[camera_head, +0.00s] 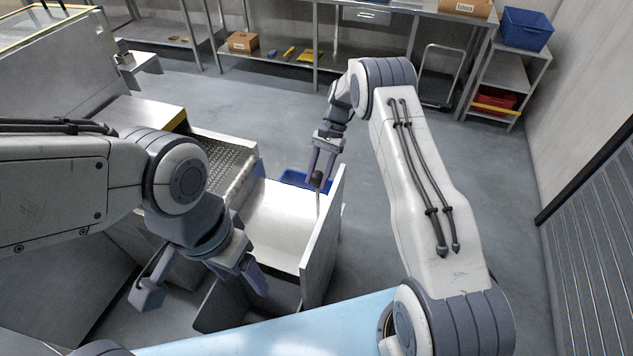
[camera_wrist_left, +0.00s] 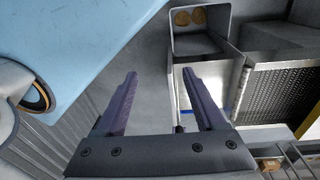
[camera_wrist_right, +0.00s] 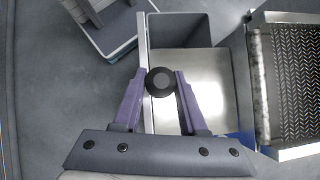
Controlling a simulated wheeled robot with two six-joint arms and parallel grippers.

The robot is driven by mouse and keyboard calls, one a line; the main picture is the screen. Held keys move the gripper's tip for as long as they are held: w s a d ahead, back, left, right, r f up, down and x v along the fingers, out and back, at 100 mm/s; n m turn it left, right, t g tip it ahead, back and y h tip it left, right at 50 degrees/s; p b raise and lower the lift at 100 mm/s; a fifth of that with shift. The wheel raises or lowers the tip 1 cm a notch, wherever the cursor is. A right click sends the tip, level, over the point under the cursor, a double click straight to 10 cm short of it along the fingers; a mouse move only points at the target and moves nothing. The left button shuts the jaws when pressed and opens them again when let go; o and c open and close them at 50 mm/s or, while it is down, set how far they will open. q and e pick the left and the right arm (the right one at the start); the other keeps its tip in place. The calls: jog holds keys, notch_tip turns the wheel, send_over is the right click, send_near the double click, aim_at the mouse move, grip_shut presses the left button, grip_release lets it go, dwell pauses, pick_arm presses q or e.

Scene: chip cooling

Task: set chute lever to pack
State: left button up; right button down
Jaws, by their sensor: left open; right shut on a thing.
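The chute (camera_head: 277,222) is a pale metal slide with a tall side wall, at the centre of the head view. Its lever has a round black knob (camera_wrist_right: 161,82) on a thin rod beside that wall. My right gripper (camera_head: 320,170) is shut on the knob, which sits between its fingers in the right wrist view. The rod (camera_head: 318,204) stands close to upright in the head view. My left gripper (camera_head: 208,285) is open and empty, left of the chute's lower end; its fingers (camera_wrist_left: 163,100) are spread in the left wrist view.
A grey bin (camera_head: 218,312) stands at the chute's near end; in the left wrist view round golden chips (camera_wrist_left: 190,18) lie in it. A blue bin (camera_head: 294,175) sits beyond the chute. A perforated conveyor (camera_head: 226,160) adjoins the chute. Floor to the right is clear.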

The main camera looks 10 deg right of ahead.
pick_arm(q)
jog(key=shift+c, duration=0.3)
jog(key=c, duration=0.6)
jog(key=shift+w+d+m, duration=0.25)
jog(key=shift+w+m, duration=0.05)
jog(key=c, duration=0.4)
jog(key=w+d+f+m, duration=0.1)
jog(key=w+d+m, duration=0.1)
jog(key=w+m, duration=0.1)
jog(key=w+d+f+m+t+h, duration=0.1)
jog(key=w+d+m, duration=0.1)
jog(key=w+m, duration=0.1)
jog(key=w+d+f+m, duration=0.1)
jog(key=w+d+m, duration=0.2)
jog(key=w, duration=0.2)
jog(key=shift+d, duration=0.1)
grip_shut()
jog(key=w+d+f+m+t, duration=0.1)
jog(key=w+d+f+m, duration=0.3)
jog(key=w+f, duration=0.4)
jog(key=w+d+f+m+t+h, duration=0.1)
jog(key=w+d+f+m, duration=0.4)
jog(key=w+f, duration=0.2)
jog(key=shift+w+d+f+m, duration=0.2)
jog(key=shift+w+f+m, duration=0.2)
jog(key=shift+w, duration=1)
